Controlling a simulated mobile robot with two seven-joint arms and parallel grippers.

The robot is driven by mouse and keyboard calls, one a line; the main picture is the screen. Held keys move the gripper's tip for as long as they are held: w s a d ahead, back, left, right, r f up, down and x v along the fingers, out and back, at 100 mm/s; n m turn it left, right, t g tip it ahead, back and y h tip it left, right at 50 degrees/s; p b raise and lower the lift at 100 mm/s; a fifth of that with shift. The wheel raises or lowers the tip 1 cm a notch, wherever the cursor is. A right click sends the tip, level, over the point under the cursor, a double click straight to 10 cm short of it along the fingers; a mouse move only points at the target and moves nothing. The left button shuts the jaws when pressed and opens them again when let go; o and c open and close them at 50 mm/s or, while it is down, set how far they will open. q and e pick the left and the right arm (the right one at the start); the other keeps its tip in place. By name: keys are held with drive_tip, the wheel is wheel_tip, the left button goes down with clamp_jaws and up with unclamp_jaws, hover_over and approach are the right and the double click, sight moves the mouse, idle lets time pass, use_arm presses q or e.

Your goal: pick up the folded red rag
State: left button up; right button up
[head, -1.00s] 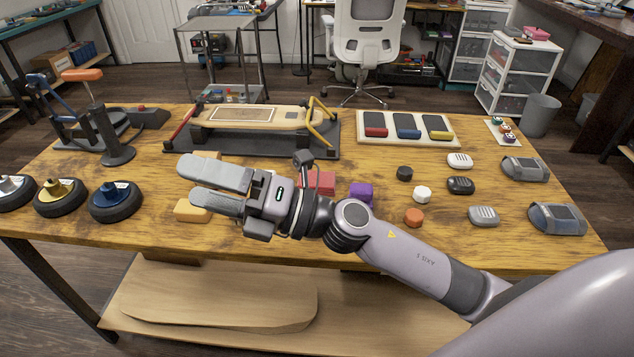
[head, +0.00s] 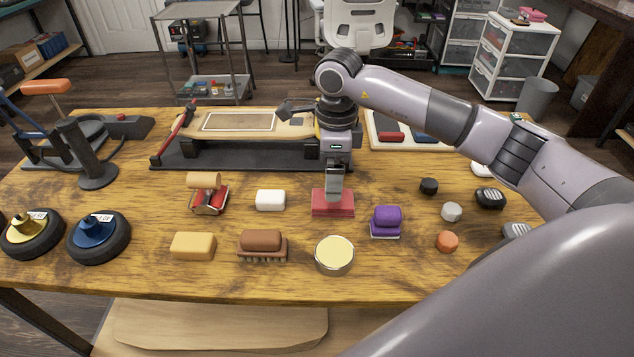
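The folded red rag (head: 320,207) lies on the wooden table, near the middle of the head view. My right gripper (head: 334,192) points straight down over the rag, with its fingertips at or just above the rag's top. The fingers line up one behind the other from this view, so the gap between them is hidden. I cannot tell whether they touch or grip the rag. The rag looks flat on the table. My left gripper is not in view.
Bare table (head: 130,275) shows at the front left.

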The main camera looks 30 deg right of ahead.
drive_tip(key=shift+w+d, duration=0.15)
drive_tip(key=shift+w, duration=0.2)
drive_tip(key=shift+w+f, duration=0.15)
drive_tip(key=shift+f, duration=0.15)
drive_tip(key=f, duration=0.5)
drive_tip(key=shift+s+f, duration=0.2)
drive_tip(key=shift+s, duration=0.2)
drive_tip(key=shift+f, duration=0.5)
drive_tip(key=shift+w, duration=0.1)
drive_tip(key=c, duration=1.1)
